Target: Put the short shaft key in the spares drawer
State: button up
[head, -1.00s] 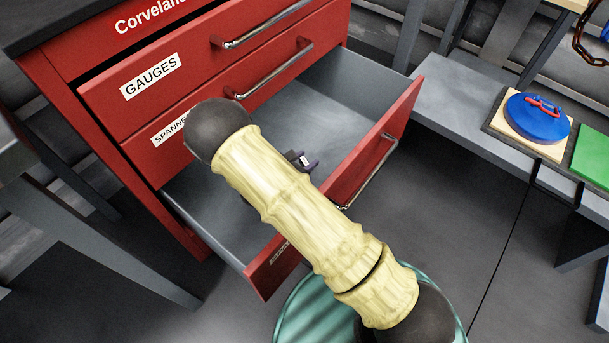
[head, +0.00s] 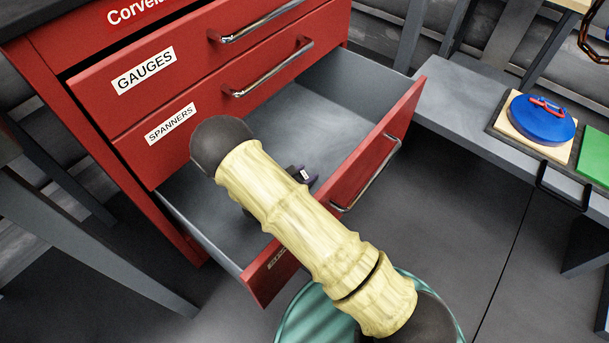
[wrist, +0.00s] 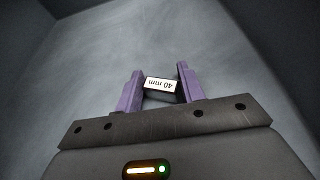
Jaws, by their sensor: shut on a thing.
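My gripper (wrist: 160,88) has purple fingers and is shut on a small dark key with a white label reading "40 mm", the shaft key (wrist: 160,85). In the head view, part of my gripper (head: 306,176) and the key's label show beside my pale arm, over the open bottom drawer (head: 345,85) of the red cabinet. The drawer's front label is mostly hidden by my arm, so I cannot read it. In the wrist view, the grey drawer floor (wrist: 160,35) lies beyond the fingers. I cannot tell the key's exact height above it.
Closed drawers labelled GAUGES (head: 145,72) and SPANNERS (head: 172,124) are above the open one. The open drawer's red front (head: 385,140) and side walls surround the gripper. A grey bench (head: 450,110) with a blue round lid (head: 542,117) stands at right. A teal round object (head: 300,318) is below.

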jog(key=o, duration=1.1)
jog(key=shift+f, duration=0.1)
jog(key=shift+c, duration=0.2)
jog(key=shift+s+a+r, duration=0.15)
jog(key=shift+r, duration=0.1)
jog(key=p+v, duration=0.3)
jog(key=v, duration=0.3)
jog(key=shift+r, duration=0.15)
jog(key=shift+s+a, duration=0.3)
jog(key=shift+s, duration=0.1)
